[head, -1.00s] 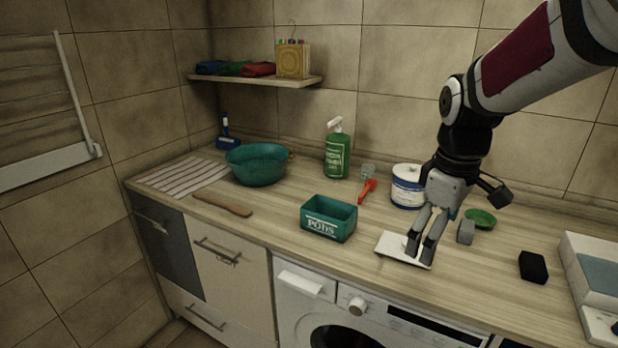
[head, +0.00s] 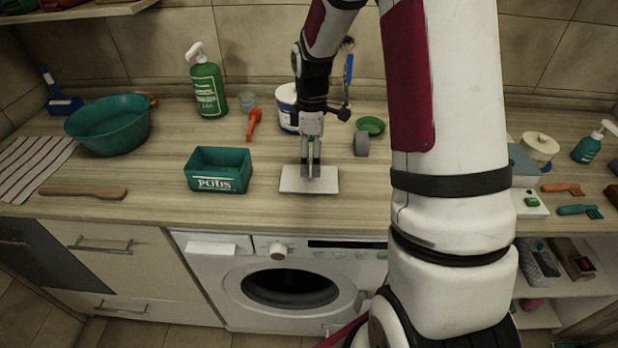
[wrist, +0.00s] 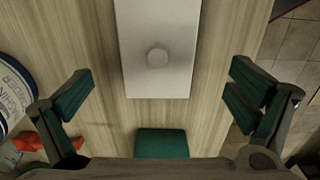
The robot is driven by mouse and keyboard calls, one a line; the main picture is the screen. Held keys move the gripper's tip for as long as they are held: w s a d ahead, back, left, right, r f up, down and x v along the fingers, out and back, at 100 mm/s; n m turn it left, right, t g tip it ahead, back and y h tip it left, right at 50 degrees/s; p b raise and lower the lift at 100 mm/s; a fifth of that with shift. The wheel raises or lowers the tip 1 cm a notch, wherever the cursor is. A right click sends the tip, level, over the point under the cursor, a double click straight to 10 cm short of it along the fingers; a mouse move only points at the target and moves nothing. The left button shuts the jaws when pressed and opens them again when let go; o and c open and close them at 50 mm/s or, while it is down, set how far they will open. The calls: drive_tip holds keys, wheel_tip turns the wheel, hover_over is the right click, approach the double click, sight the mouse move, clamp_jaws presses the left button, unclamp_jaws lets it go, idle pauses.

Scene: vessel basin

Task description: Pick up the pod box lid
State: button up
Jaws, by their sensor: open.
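The pod box lid is a flat white plate (head: 296,184) lying on the wooden counter near its front edge, to the right of the teal PODS box (head: 219,171). In the wrist view the lid (wrist: 158,22) shows a small round knob (wrist: 157,57) on top. My gripper (head: 310,172) points down over the lid in the head view and hides part of it. In the wrist view my gripper (wrist: 160,95) has its fingers wide apart, with nothing between them but the lid below. The pod box (wrist: 161,143) also shows in the wrist view. I cannot tell the exact height of the fingertips above the lid.
A white tub (head: 287,104) stands behind my gripper, and an orange brush (head: 253,124) lies left of it. A grey roll-like object (head: 361,143) and green bowl (head: 370,125) are to the right. A teal basin (head: 108,125) stands at left. The counter around the lid is clear.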

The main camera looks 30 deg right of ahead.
sight(310, 173)
drive_tip(key=shift+w+a+f+p, duration=0.1)
drive_tip(key=shift+w+f+p, duration=0.1)
drive_tip(key=shift+f, duration=1.45)
drive_tip(key=shift+w+a+f+p, duration=0.1)
drive_tip(key=shift+f+p, duration=0.1)
drive_tip(key=shift+f, duration=1.4)
drive_tip(key=shift+d, duration=0.1)
drive_tip(key=shift+c, duration=0.6)
drive_tip(key=shift+s, duration=0.1)
drive_tip(key=c, duration=1.3)
drive_tip(key=shift+c, duration=0.2)
